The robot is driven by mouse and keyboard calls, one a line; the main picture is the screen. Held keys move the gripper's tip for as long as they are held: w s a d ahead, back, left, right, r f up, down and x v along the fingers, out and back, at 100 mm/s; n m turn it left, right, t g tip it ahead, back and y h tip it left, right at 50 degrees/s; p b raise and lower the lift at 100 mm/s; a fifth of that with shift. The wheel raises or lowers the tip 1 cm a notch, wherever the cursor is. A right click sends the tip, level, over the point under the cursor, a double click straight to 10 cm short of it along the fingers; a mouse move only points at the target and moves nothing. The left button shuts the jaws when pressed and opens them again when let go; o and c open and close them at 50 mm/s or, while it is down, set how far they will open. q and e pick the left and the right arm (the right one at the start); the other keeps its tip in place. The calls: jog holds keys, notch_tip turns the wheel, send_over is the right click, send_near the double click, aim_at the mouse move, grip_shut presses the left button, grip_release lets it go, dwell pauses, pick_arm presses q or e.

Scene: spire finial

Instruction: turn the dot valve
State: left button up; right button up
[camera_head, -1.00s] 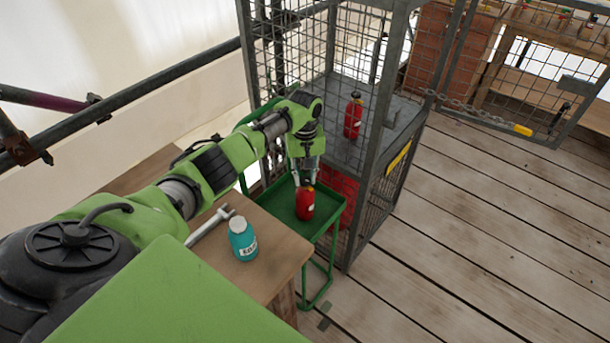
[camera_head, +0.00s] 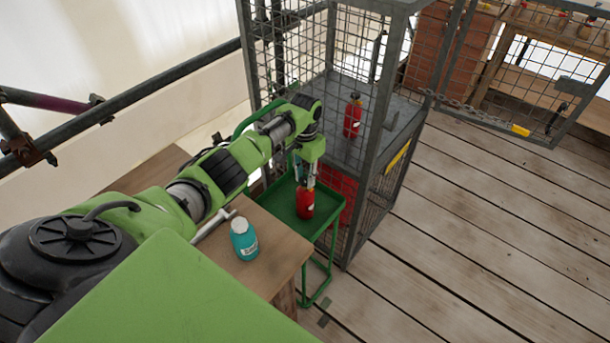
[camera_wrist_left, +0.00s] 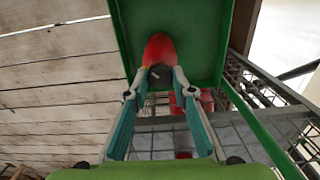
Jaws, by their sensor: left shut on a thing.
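A small red canister (camera_head: 305,207) with a dark top stands in the green tray (camera_head: 279,209). My left gripper (camera_head: 306,183) points down from above and is shut on the dark top of this canister. In the left wrist view the gripper (camera_wrist_left: 160,74) has its two fingertips at either side of the dark top, with the red body (camera_wrist_left: 158,47) beyond. A second red canister (camera_head: 353,117) stands on the grey shelf inside the mesh cage. No dot mark can be made out on either canister. My right gripper is not in view.
A teal jar (camera_head: 243,241) with a pale lid and a grey metal tool (camera_head: 212,225) are on the wooden table (camera_head: 270,270) beside the tray. The mesh cage (camera_head: 375,190) rises right behind the tray. Plank floor at the right is clear.

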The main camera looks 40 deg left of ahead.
aim_at(305, 180)
pick_arm(q)
jog(key=m, duration=0.5)
jog(key=shift+m, duration=0.3)
dwell(1.2)
jog(key=o, duration=1.1)
notch_tip(305, 180, up, 12)
jog(key=shift+r, duration=0.1)
